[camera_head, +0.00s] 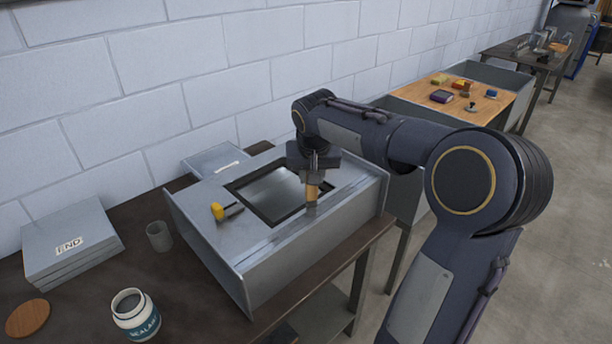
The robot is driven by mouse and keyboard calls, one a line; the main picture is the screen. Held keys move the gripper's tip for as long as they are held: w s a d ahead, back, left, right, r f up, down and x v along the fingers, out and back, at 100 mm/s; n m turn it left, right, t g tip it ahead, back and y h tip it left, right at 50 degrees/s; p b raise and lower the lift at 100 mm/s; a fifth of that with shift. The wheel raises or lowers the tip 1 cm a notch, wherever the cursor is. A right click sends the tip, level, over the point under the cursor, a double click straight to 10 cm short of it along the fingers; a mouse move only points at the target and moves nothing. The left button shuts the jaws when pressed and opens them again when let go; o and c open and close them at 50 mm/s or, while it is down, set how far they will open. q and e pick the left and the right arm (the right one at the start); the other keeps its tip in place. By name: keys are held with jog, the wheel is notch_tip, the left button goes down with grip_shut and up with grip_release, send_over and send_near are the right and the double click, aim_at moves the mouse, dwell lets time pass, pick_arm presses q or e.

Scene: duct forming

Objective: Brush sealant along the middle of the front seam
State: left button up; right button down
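The grey sheet-metal duct (222,262) lies on the dark table, with a rectangular opening in its top. The front seam (268,244) shows as a strip along the top near its front edge. My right gripper (313,174) points down over the right half of that strip. It is shut on a brush (312,191) with a wooden handle, held upright. The grey brush tip is at the strip; whether it touches is hard to tell. An open sealant jar (136,316) stands at the table's front left. My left gripper is out of view.
A yellow-handled tool (220,211) lies on the duct's top, left of the opening. A grey cup (159,237), stacked panels marked END (70,240) and a brown disc (27,318) are on the left. A wooden-topped bench (480,108) with small items stands behind right.

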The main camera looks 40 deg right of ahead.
jog(key=shift+d, duration=0.25)
jog(key=shift+r, duration=0.15)
notch_tip(320, 180, up, 7)
jog(key=p, duration=0.5)
jog(key=shift+p, duration=0.4)
